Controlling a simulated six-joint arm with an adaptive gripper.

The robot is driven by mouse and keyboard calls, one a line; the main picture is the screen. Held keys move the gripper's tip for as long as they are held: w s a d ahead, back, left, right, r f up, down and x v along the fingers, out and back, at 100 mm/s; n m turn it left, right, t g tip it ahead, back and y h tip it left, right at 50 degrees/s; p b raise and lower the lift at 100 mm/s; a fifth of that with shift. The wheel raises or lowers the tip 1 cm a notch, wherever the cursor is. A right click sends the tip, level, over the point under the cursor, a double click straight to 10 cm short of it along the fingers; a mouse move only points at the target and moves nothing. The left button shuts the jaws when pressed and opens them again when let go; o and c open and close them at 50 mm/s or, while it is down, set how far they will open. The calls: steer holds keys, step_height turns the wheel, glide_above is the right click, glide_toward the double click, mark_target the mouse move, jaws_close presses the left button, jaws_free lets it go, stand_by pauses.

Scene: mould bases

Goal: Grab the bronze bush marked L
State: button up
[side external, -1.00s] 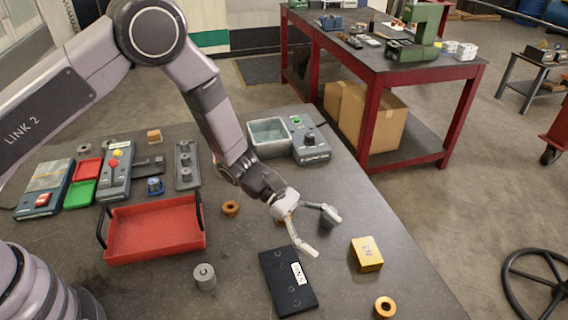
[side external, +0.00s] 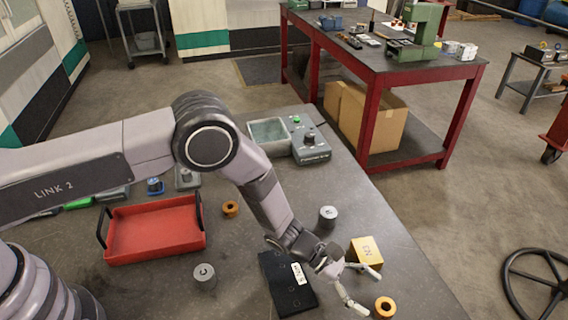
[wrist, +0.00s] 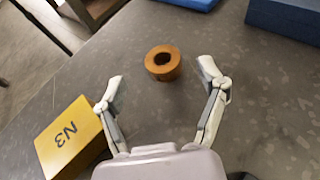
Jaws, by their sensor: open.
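A bronze bush (side external: 385,307) lies on the bench near its front right edge. It also shows in the wrist view (wrist: 163,62), ahead of the fingertips and roughly centred between them; no letter can be read on it. A second bronze bush (side external: 231,209) lies beside the red tray; its marking is too small to read. My gripper (side external: 366,290) is open and empty, just left of the nearer bush and apart from it. In the wrist view its fingers (wrist: 161,76) are spread wide with bare bench between them.
A yellow block (side external: 366,254) marked N3 stands close to my gripper and beside the left finger in the wrist view (wrist: 72,138). A black plate (side external: 284,288) lies left of it.

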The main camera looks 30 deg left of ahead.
mark_target(390, 308)
steer(key=x, duration=0.3)
steer(key=shift+s+d+f, duration=0.1)
steer(key=shift+d+f, duration=0.1)
steer(key=c, duration=1.3)
steer(key=shift+r, duration=0.15)
